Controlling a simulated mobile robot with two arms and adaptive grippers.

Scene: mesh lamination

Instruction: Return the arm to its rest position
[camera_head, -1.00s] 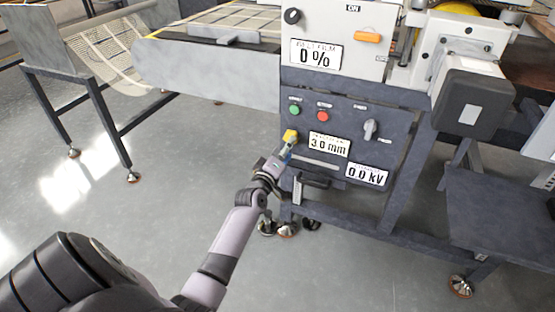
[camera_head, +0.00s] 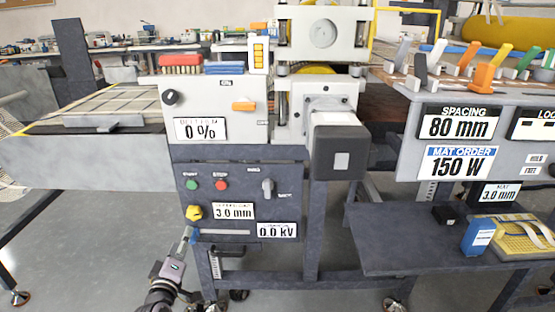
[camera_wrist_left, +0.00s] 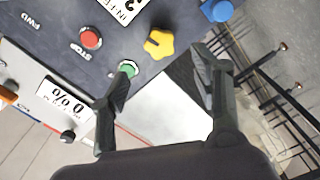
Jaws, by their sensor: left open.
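My left gripper (camera_head: 186,241) is at the lower left of the machine's dark control panel (camera_head: 235,182), just below the yellow knob (camera_head: 193,212). In the left wrist view its two fingers (camera_wrist_left: 165,64) are spread with nothing between them. The yellow knob (camera_wrist_left: 158,43) and the green button (camera_wrist_left: 128,68) show beyond the fingers, apart from them. My left forearm (camera_head: 162,287) comes up from the bottom edge. My right gripper is not in view.
The panel also bears a red button (camera_head: 221,185), a grey switch (camera_head: 268,188) and a "3.0 mm" display (camera_head: 233,211). A blue knob (camera_wrist_left: 217,10) is near the gripper. A dark side table (camera_head: 400,235) stands at right. Open floor (camera_head: 90,260) lies left.

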